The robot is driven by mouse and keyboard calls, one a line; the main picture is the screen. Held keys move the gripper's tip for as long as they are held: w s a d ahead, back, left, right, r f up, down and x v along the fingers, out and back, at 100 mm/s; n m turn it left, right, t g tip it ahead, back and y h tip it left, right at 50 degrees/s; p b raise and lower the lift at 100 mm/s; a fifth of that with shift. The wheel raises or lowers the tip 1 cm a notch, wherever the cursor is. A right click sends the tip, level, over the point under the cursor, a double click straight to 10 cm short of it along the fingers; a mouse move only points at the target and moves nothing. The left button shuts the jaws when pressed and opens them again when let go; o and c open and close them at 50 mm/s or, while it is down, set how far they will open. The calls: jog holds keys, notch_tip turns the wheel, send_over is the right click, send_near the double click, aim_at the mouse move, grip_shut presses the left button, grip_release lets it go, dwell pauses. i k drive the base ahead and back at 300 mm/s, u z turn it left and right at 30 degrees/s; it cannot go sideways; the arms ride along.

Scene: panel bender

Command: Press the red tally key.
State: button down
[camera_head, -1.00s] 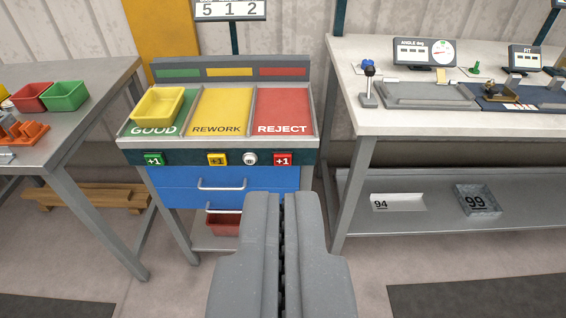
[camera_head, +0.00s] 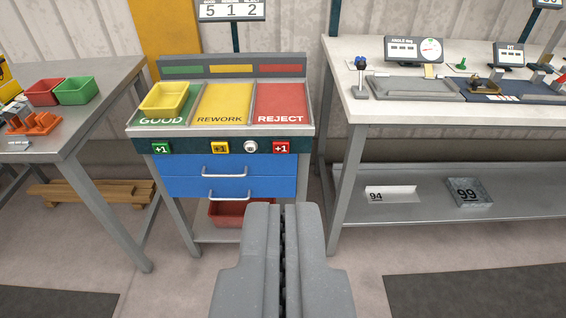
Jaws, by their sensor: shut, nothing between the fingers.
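The red tally key (camera_head: 281,147), marked +1, sits at the right end of the dark front strip of the sorting stand, below the red REJECT bay (camera_head: 281,103). A round white knob (camera_head: 250,147), a yellow key (camera_head: 220,148) and a green +1 key (camera_head: 161,148) are to its left on the strip. My gripper (camera_head: 283,208) is shut and empty. In the picture its tips are below the red key and apart from it. The tally display (camera_head: 231,10) above the stand reads 5 1 2.
A yellow bin (camera_head: 165,98) stands in the GOOD bay. Blue drawers (camera_head: 228,178) with handles are under the keys. A bench with gauges (camera_head: 345,95) stands right, and a table with bins (camera_head: 60,140) left. Floor in front is clear.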

aim_at(278, 147)
jog(key=k, duration=1.05)
jog(key=u, duration=0.7)
jog(key=i, duration=2.2)
jog(key=z, duration=0.25)
